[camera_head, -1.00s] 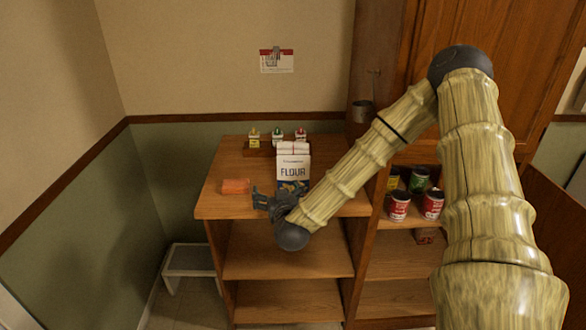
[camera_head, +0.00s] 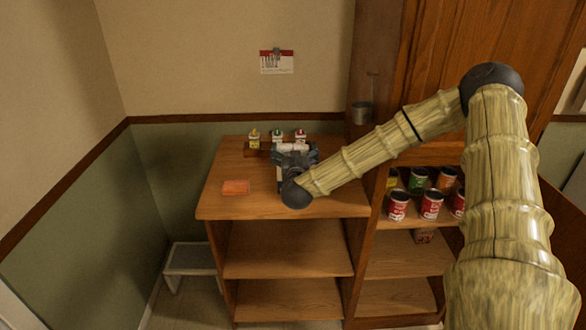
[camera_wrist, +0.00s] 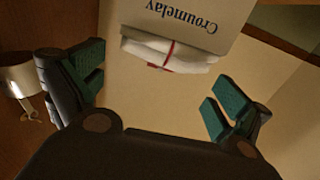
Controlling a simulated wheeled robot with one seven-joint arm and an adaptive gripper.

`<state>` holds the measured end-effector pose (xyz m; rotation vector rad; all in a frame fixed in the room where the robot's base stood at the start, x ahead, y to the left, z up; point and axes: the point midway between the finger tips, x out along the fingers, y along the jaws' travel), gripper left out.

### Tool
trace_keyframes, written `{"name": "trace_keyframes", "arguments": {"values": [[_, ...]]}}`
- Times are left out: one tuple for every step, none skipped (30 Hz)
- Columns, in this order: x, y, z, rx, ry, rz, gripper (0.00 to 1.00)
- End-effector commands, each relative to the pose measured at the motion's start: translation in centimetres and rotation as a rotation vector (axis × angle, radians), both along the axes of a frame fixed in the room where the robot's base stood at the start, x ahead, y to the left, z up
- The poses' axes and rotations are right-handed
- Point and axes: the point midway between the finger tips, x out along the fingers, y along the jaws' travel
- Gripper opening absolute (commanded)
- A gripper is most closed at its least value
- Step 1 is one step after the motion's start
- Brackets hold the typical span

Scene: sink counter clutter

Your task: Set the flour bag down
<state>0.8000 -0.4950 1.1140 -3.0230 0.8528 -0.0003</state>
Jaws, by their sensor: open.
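The flour bag (camera_head: 291,147) stands on the top of the wooden shelf unit, mostly hidden behind my gripper in the head view. My gripper (camera_head: 295,157) is open in front of it, at the height of its upper part. In the wrist view the bag (camera_wrist: 185,15) shows upside down, white with dark lettering, and its folded top has a red strip. The open fingers of my gripper (camera_wrist: 156,95) stand wide to either side of the bag's folded top, with gaps visible on both sides. The bag's lower front is hidden.
An orange block (camera_head: 236,187) lies left on the counter top (camera_head: 222,207). Several small bottles stand in a wooden rack (camera_head: 258,152) behind the bag. A metal pot (camera_head: 362,112) hangs on the cabinet side at right. Cans (camera_head: 431,205) fill the right shelf.

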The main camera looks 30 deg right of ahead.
Motion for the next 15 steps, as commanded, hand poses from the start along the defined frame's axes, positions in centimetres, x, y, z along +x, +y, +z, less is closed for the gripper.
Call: {"name": "trace_keyframes", "arguments": {"values": [[0.2, -0.1, 0.1, 0.0, 0.0, 0.0, 1.0], [0.3, -0.2, 0.1, 0.0, 0.0, 0.0, 1.0], [0.6, -0.3, 0.1, 0.001, 0.001, 0.0, 1.0], [0.8, -0.4, 0.0, 0.0, 0.002, 0.0, 1.0], [1.0, -0.5, 0.0, 0.0, 0.002, 0.0, 1.0], [1.3, -0.7, 0.0, 0.0, 0.001, 0.0, 1.0], [1.6, -0.8, 0.0, 0.0, 0.001, 0.0, 1.0], [1.8, -0.9, -0.1, 0.0, 0.001, 0.0, 1.0], [2.1, -1.1, -0.1, 0.0, 0.001, -0.001, 1.0], [2.3, -1.2, -0.2, 0.0, 0.001, -0.001, 1.0], [2.5, -1.3, -0.2, 0.0, 0.001, 0.0, 1.0], [2.9, -1.5, -0.2, 0.0, 0.001, 0.0, 1.0], [3.2, -1.7, -0.2, 0.0, 0.001, 0.0, 1.0], [3.5, -1.9, -0.2, 0.001, 0.001, 0.0, 1.0], [3.7, -2.0, -0.3, 0.0, 0.001, -0.001, 1.0]]}}
